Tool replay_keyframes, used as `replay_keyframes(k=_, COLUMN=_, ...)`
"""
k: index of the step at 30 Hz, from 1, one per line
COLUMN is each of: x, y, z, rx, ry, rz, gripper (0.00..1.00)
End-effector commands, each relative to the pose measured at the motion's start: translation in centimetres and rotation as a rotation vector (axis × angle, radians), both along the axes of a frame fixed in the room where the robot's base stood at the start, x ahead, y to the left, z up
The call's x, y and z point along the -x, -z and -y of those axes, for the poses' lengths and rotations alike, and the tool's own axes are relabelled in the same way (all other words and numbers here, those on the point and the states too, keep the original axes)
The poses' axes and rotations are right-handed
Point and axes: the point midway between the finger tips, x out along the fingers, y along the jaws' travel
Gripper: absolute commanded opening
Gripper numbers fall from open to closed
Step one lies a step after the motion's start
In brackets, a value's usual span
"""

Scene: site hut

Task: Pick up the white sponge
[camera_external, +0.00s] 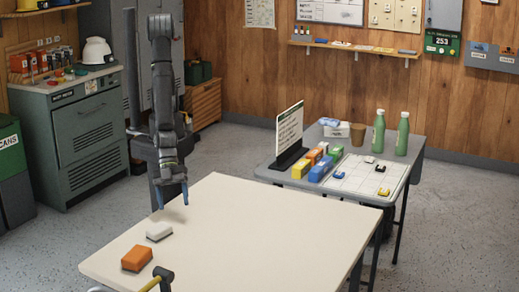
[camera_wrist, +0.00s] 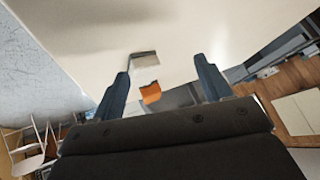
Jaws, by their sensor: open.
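The white sponge (camera_external: 159,231) lies flat on the pale table, near its left edge in the external view. An orange sponge (camera_external: 137,258) lies beside it, closer to the camera and a little left. My gripper (camera_external: 172,198) hangs above the table, higher than the white sponge and slightly behind it; its blue fingers are apart with nothing between them. In the wrist view my gripper (camera_wrist: 161,67) shows both fingers spread. The white sponge (camera_wrist: 144,58) and the orange sponge (camera_wrist: 151,93) appear between the fingers, toward the left one. Neither is touched.
A hammer-like tool with a yellow handle (camera_external: 158,277) lies at the near edge of the pale table (camera_external: 255,240). The rest of that tabletop is clear. A grey side table (camera_external: 402,158) with bottles, coloured blocks and a sign stands behind, to the right.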

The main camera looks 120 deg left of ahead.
Motion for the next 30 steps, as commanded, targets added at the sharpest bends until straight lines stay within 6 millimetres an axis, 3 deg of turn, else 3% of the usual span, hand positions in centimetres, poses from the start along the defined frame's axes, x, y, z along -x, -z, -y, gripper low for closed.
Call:
replay_keyframes(k=3, x=-1.5, y=-1.5, z=1.1, rx=-0.079, ry=0.07, rz=-0.051, gripper=0.71)
replay_keyframes(k=9, x=-2.6, y=-5.0, z=2.5, rx=-0.177, ry=0.246, rz=-0.159, gripper=0.71)
replay_keyframes(k=15, x=-2.6, y=-9.2, z=3.4, rx=-0.213, ry=0.436, rz=-0.247, gripper=0.71)
replay_keyframes(k=19, x=-2.4, y=-11.0, z=3.6, rx=-0.217, ry=0.515, rz=-0.278, gripper=0.71)
replay_keyframes(k=23, x=-2.2, y=-11.2, z=3.8, rx=-0.218, ry=0.546, rz=-0.289, gripper=0.71)
replay_keyframes(k=30, x=-1.9, y=-7.2, z=5.3, rx=-0.221, ry=0.548, rz=-0.294, gripper=0.71)
